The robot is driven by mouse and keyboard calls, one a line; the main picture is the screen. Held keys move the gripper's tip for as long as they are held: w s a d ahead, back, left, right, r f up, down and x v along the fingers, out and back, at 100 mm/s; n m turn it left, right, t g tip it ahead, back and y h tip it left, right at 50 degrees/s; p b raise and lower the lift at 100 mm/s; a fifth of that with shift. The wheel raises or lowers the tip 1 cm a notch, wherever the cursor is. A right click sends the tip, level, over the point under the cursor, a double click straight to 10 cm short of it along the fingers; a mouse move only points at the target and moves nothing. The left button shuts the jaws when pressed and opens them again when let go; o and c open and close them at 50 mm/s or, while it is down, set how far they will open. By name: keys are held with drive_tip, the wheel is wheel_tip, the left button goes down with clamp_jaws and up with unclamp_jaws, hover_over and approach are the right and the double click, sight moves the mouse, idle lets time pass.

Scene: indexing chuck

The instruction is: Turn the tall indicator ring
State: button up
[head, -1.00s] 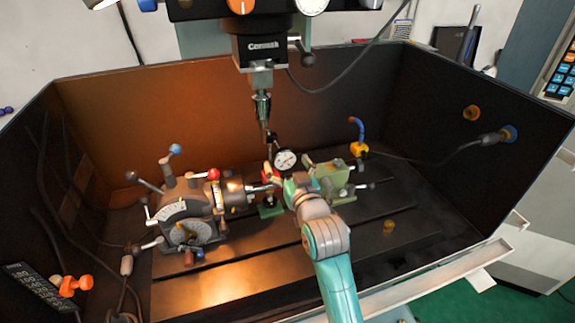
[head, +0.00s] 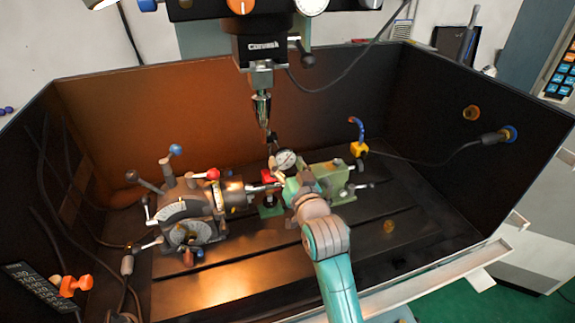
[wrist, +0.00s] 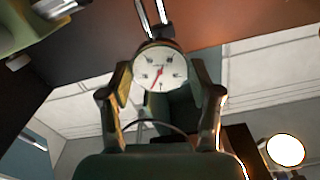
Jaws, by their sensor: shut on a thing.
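The tall dial indicator (head: 287,158) has a round white face and stands over the bed near the middle of the head view. In the wrist view its face (wrist: 155,68) shows a red needle, with a rim around it. My gripper (wrist: 160,82) has one finger at each side of the dial and is shut on its ring. In the head view my gripper (head: 281,174) reaches the dial from the front right, and its fingers are small and partly hidden. The exact finger contact on the rim is hard to see.
An indexing head with a chuck (head: 195,208) stands left of the dial. A green tailstock (head: 330,180) stands close on the right. The machine spindle (head: 262,100) hangs just above and behind. The front right of the bed (head: 400,245) is mostly clear.

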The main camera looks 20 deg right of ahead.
drive_tip(key=m, duration=0.4)
drive_tip(key=shift+m, duration=0.4)
idle(0.4)
drive_tip(key=o, duration=1.2)
drive_tip(key=shift+c, duration=0.2)
drive_tip(key=s, duration=1.2)
drive_tip(key=shift+f, duration=0.15)
